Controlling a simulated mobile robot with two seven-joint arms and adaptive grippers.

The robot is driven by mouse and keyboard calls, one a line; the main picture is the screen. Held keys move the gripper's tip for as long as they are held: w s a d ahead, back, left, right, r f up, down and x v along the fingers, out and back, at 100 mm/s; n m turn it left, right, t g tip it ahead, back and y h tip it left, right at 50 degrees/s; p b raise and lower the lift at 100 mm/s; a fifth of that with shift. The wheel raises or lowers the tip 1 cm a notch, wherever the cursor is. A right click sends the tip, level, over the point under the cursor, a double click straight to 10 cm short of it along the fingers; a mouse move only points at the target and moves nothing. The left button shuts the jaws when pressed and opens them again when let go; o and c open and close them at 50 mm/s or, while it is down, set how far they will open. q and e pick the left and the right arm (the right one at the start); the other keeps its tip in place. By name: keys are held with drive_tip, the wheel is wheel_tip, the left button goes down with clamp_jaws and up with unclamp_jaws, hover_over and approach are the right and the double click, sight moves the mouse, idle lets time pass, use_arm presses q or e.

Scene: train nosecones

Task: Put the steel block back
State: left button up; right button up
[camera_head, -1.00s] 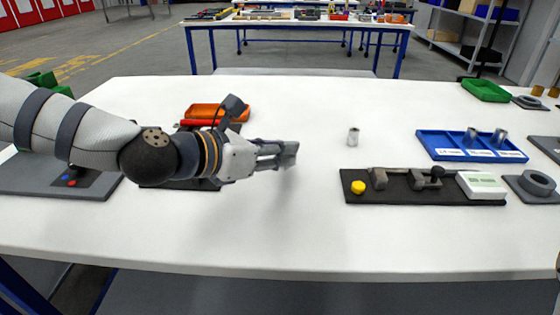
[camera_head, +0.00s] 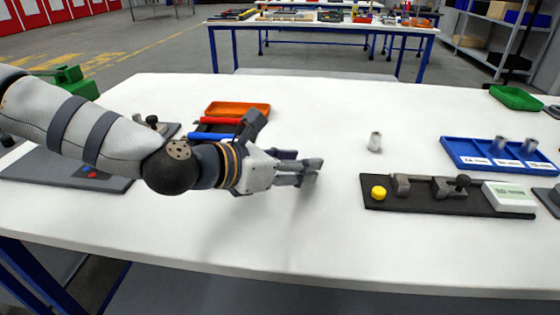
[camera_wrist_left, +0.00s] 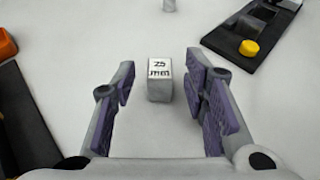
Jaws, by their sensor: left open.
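A small grey block (camera_wrist_left: 160,82) with a printed white label on top stands on the white table in the left wrist view. It sits between the fingertips of my left gripper (camera_wrist_left: 163,88), with a gap on each side. In the head view my left gripper (camera_head: 312,168) is open, low over the table, and the block is not distinguishable there. A blue tray (camera_head: 462,158) with labelled compartments lies at the right. Steel pieces (camera_head: 498,145) stand in its middle and right compartments; its left compartment looks empty. My right gripper is not in view.
A small metal cylinder (camera_head: 375,142) stands alone right of my left gripper. A black fixture board (camera_head: 440,205) with a yellow knob (camera_head: 378,193) lies right of it. An orange tray (camera_head: 237,109) is behind my left arm. The table front is clear.

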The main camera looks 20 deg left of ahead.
use_arm(q)
drive_tip(key=p+v, duration=0.1)
drive_tip(key=v, duration=0.1)
drive_tip(key=r+p+v, duration=0.1)
drive_tip(key=v, duration=0.2)
drive_tip(key=p+v, duration=0.1)
drive_tip(key=v, duration=0.2)
drive_tip(key=shift+w+d+r, duration=0.1)
drive_tip(key=shift+w+r, duration=0.2)
drive_tip(key=shift+r, duration=0.15)
drive_tip(key=shift+s+a+f, duration=0.1)
drive_tip(key=shift+s+a, duration=0.3)
drive_tip(key=shift+s, duration=0.2)
drive_tip(key=shift+s+a, duration=0.4)
drive_tip(key=shift+s, duration=0.15)
drive_tip(key=shift+s+a+f, duration=0.1)
drive_tip(key=shift+s, duration=0.55)
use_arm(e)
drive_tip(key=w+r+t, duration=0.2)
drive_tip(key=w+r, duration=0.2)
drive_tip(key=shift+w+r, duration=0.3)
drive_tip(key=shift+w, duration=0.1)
